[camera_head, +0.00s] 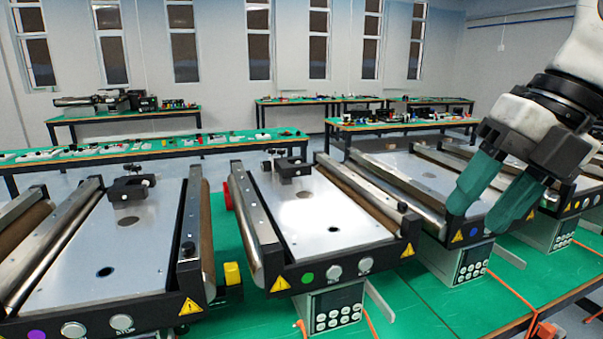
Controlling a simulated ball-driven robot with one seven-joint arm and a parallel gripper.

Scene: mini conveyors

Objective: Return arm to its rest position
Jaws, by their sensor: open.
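My gripper (486,222) is at the right side of the view, pointing down, with two green fingers apart and nothing between them. It hangs in front of and over the third mini conveyor (425,178), hiding part of its front end. My arm comes in from the upper right corner.
A mini conveyor (328,222) stands mid-view on the green table (417,300), another (122,262) at the left, and more at the far right. Control boxes (338,309) and orange cables hang at their fronts. Tables with small parts (165,147) stand behind. The air above the conveyors is free.

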